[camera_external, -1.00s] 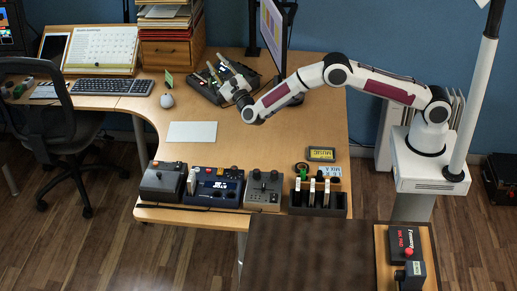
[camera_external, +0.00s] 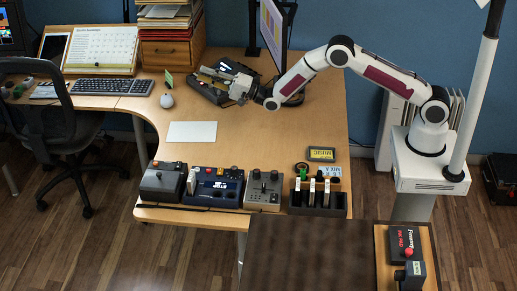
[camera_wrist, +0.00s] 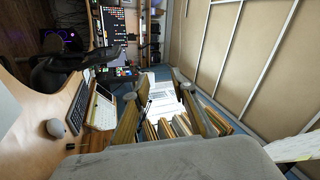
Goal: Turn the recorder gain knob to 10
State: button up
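My gripper (camera_external: 222,72) is over the back of the desk, above and beside a dark device (camera_external: 204,92) with its controls partly hidden by the gripper. In the wrist view the two tan fingers of my gripper (camera_wrist: 160,82) stand apart with nothing between them. I cannot tell which device is the recorder; no gain knob can be read. At the desk's front edge stand a dark box with a knob (camera_external: 163,181), a dark blue unit with a display (camera_external: 214,188) and a grey box with knobs (camera_external: 263,191).
A monitor (camera_external: 272,28) stands close behind my gripper. A wooden drawer with papers (camera_external: 166,54) is at the back left. A mouse (camera_external: 167,101), keyboard (camera_external: 111,87) and white pad (camera_external: 192,132) lie left of the middle. A black slotted rack (camera_external: 318,202) stands front right.

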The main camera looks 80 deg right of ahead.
jog(key=s+a+f+n+g+y, duration=0.3)
jog(key=a+f+n+y, duration=0.25)
jog(key=n, duration=0.35)
jog(key=n+g+y, duration=0.5)
jog(key=n+g, duration=0.6)
jog(key=n, duration=0.5)
send_near(234, 167)
jog(key=x, duration=0.2)
jog(key=shift+a+f, duration=0.15)
jog(key=shift+f, duration=0.2)
jog(key=shift+w, duration=0.1)
jog(key=shift+x, duration=3.9)
jog(key=shift+r, duration=0.1)
grip_shut()
